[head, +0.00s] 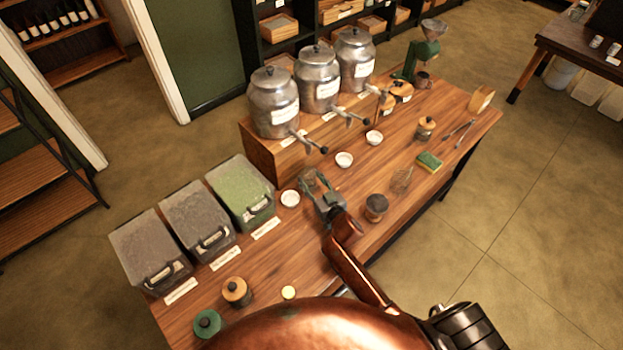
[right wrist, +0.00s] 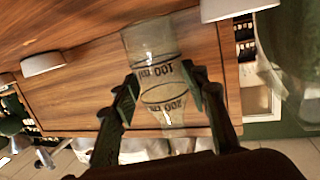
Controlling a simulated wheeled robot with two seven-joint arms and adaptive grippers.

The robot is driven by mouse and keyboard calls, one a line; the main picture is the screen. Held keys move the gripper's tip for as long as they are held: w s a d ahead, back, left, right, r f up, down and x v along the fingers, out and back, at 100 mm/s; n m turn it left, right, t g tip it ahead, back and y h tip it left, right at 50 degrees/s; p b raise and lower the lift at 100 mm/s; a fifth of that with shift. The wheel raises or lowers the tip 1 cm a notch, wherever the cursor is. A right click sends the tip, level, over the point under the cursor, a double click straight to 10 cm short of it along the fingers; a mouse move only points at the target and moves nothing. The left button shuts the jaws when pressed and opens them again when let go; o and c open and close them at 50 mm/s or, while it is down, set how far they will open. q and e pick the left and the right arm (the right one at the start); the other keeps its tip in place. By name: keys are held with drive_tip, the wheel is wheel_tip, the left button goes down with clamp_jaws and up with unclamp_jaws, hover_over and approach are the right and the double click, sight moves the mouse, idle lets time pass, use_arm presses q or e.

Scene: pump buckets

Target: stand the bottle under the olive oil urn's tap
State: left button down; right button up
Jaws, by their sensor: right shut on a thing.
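My right gripper (head: 322,198) is shut on a clear glass bottle (head: 309,180), in front of the metal urns. In the right wrist view the bottle (right wrist: 152,45) sits between the two fingers (right wrist: 163,92) and carries "100" and "200" marks, which read upside down there. I cannot tell whether its base touches the table. Three metal urns, a left one (head: 274,100), a middle one (head: 317,80) and a right one (head: 355,60), stand on a wooden riser with taps pointing forward. Their labels are too small to read, so I cannot tell which holds olive oil. My left gripper is out of view.
Small white dishes (head: 344,160) (head: 374,138) (head: 290,198) lie near the taps and beside the gripper. Several lidded bins (head: 203,222) stand at left.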

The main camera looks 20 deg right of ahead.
drive_tip(key=shift+f, duration=0.35)
idle(0.7)
drive_tip(key=o, duration=1.1)
drive_tip(key=shift+s+f, duration=0.1)
drive_tip(key=shift+o, duration=0.3)
drive_tip(key=shift+o, duration=0.4)
drive_tip(key=shift+f, duration=0.1)
drive_tip(key=o, duration=0.4)
drive_tip(key=shift+f, duration=0.1)
drive_tip(key=shift+s, duration=0.1)
